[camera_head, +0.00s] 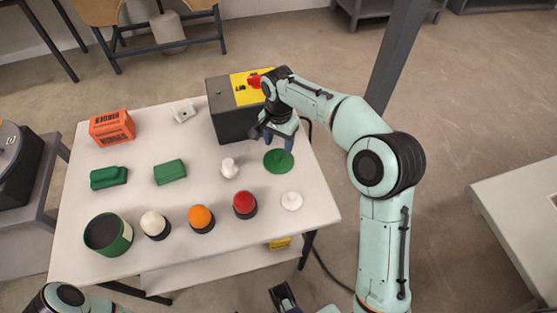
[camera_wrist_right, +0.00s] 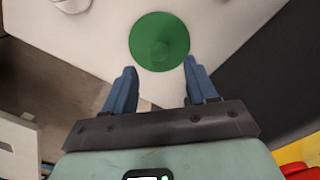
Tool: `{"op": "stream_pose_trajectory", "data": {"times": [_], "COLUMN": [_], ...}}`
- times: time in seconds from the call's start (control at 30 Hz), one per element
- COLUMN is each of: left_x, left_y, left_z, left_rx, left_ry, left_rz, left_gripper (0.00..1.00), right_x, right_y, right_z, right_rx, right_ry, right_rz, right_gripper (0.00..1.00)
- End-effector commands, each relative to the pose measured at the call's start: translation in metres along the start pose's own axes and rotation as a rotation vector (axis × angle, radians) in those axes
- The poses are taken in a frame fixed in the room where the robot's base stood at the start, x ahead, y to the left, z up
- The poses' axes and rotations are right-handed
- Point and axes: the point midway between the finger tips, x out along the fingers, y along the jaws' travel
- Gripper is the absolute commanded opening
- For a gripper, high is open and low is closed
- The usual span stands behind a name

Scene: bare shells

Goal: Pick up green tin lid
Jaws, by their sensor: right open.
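The green tin lid (camera_head: 278,161) is a flat round disc lying on the white table, toward its right side. It also shows in the right wrist view (camera_wrist_right: 159,41), ahead of the fingertips, with a slight raised middle. My right gripper (camera_head: 277,137) is above the table just behind the lid, beside the dark box. Its two blue fingers (camera_wrist_right: 162,82) are apart with nothing between them. A green tin (camera_head: 108,235), open at the top and dark inside, stands at the table's front left corner.
A dark box with a yellow top (camera_head: 232,120) stands close to my right gripper. A white knob-like piece (camera_head: 229,168) and a white disc (camera_head: 291,201) are near the lid. Red (camera_head: 244,203), orange (camera_head: 201,217) and white domed pieces line the front. Green blocks (camera_head: 170,172) lie left.

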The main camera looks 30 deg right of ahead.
Motion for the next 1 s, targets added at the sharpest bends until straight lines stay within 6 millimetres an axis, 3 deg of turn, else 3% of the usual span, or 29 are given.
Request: {"op": "stream_pose_trajectory", "data": {"times": [0.33,0.63,0.67,0.8,0.83,1.0], "left_x": [0.006,0.006,0.006,0.006,0.006,0.006], "left_y": [-0.002,-0.001,-0.001,-0.002,-0.002,-0.002], "left_z": [-0.001,-0.002,-0.002,-0.001,-0.001,-0.001], "left_rx": [0.0,0.0,0.0,0.0,0.0,0.0], "left_ry": [0.002,0.003,0.003,0.003,0.003,0.003], "left_rz": [0.0,0.001,0.001,0.001,0.001,0.001], "left_gripper": [0.0,0.0,0.0,0.0,0.0,0.0], "right_x": [0.046,0.051,0.051,0.051,0.051,0.051], "right_y": [0.001,0.001,0.001,0.001,0.001,0.001], "right_z": [0.002,0.002,0.002,0.002,0.002,0.002], "right_rx": [-0.001,0.0,0.0,-0.001,-0.001,-0.001], "right_ry": [-0.002,0.0,0.0,0.0,0.0,0.0], "right_rz": [0.002,0.0,0.0,0.0,0.0,0.0], "right_gripper": [0.57,0.57,0.51,0.05,0.0,0.0]}}
